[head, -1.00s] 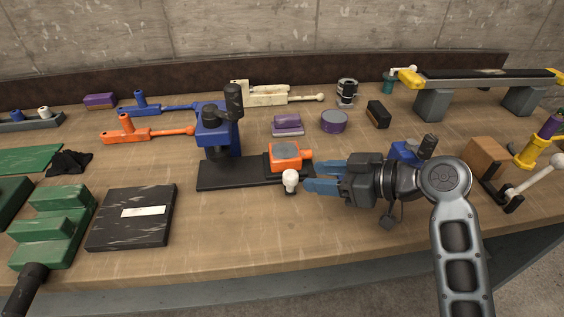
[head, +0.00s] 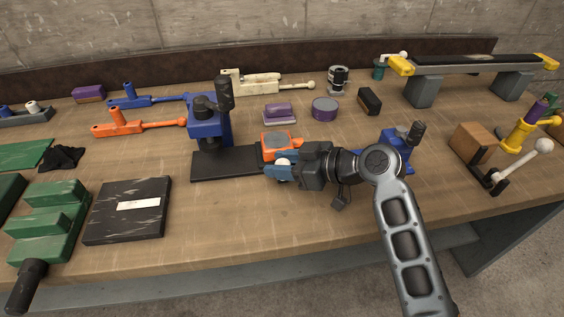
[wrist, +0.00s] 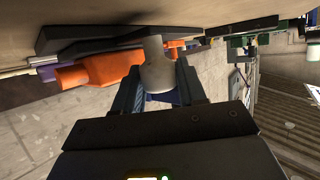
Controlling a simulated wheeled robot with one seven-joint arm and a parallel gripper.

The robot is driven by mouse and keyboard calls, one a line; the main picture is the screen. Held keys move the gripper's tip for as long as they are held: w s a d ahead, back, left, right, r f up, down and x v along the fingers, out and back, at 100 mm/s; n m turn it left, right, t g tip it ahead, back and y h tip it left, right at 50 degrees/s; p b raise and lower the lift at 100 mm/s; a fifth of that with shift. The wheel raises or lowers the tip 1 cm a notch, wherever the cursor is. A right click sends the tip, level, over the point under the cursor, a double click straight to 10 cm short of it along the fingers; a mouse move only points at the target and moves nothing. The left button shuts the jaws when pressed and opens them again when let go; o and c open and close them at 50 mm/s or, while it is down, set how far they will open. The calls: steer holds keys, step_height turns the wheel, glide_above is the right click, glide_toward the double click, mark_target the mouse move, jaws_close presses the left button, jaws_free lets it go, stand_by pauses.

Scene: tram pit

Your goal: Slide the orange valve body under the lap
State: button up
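The orange valve body (head: 270,140), a block with a grey round top, sits at the right end of a black base plate (head: 225,163). The lap seems to be the blue stand with a black upright handle (head: 225,93) at the plate's left end; bare plate lies between them. A white knob (head: 283,162) stands at the valve body's near side. My gripper (head: 279,171) is at this knob. In the wrist view the knob (wrist: 158,68) is between my two fingers, with the orange body (wrist: 105,68) beyond. Whether the fingers press on it cannot be told.
A second blue stand (head: 398,148) is right of my gripper, beside a brown block (head: 473,142). A purple block (head: 279,113) and purple-rimmed cylinder (head: 324,108) stand behind. A black slab (head: 128,211) lies left. The bench front is clear.

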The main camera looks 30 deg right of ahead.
jaws_close()
steer(key=w+a, duration=0.1)
steer(key=a, duration=0.4)
steer(key=w+a+b, duration=0.1)
steer(key=w+a, duration=0.1)
steer(key=a, duration=0.2)
steer(key=w+a, duration=0.1)
steer(key=a, duration=0.4)
steer(key=shift+w+a, duration=0.3)
steer(key=shift+a, duration=0.05)
steer(key=shift+o, duration=0.6)
jaws_free()
steer(key=shift+a, duration=0.15)
steer(key=shift+s+d+b, duration=0.15)
steer(key=shift+d+b, duration=0.1)
steer(key=shift+b, duration=0.05)
steer(key=b+v, duration=0.1)
steer(key=v, duration=0.6)
steer(key=shift+s+r, duration=0.1)
steer(key=shift+s, duration=0.05)
